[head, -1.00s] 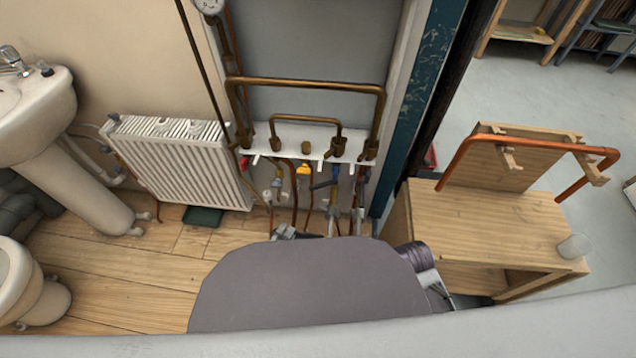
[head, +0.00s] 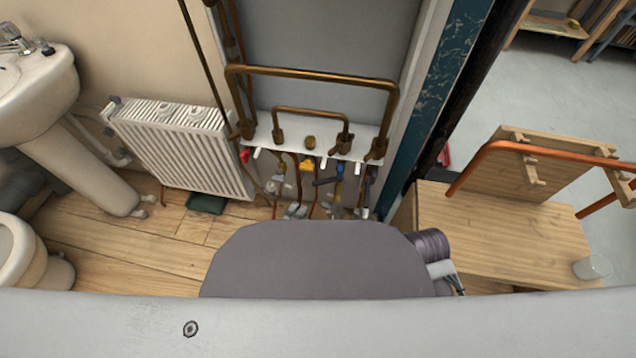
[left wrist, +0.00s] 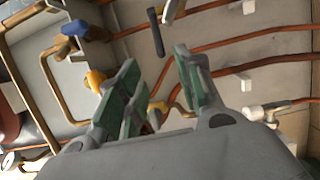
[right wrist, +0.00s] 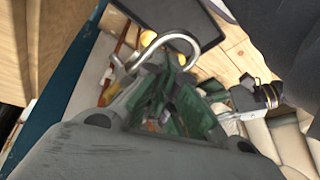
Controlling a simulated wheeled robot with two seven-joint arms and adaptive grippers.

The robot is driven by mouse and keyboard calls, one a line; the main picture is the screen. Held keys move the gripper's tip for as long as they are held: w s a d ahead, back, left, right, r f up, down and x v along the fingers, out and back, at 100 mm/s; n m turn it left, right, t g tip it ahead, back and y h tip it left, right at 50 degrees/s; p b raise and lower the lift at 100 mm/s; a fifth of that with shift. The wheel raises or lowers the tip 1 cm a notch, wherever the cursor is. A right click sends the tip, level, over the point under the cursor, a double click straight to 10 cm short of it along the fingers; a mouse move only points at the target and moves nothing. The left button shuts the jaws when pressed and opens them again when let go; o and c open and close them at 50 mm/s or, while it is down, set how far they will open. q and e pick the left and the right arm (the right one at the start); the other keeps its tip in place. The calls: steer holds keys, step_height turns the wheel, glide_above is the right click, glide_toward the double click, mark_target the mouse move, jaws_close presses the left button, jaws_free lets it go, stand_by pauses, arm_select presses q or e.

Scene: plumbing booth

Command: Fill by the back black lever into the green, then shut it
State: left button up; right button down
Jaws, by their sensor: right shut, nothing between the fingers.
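A black lever (head: 325,182) sits below the white manifold board, between a yellow handle (head: 306,165) and a blue handle (head: 340,169). In the left wrist view the black lever (left wrist: 156,32) is just beyond my left fingertips, apparently not between them. My left gripper (left wrist: 160,85) is open; in the head view its grey tip (head: 296,210) shows low under the pipes. My right gripper (right wrist: 168,105) is shut and empty, beside a curved silver pipe or hose (right wrist: 185,45). A round white dial (left wrist: 10,158) shows at the left wrist view's edge; its needle and any green zone are unreadable.
Copper pipes (head: 310,72) rise above the manifold board (head: 265,135). A white radiator (head: 180,145) and basin stand left. A blue door frame (head: 450,80) and wooden bench (head: 490,240) are right. My own body hides much of the near floor.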

mark_target(316, 186)
arm_select(q)
steer(key=shift+w, duration=0.15)
arm_select(e)
steer(key=shift+f, duration=0.1)
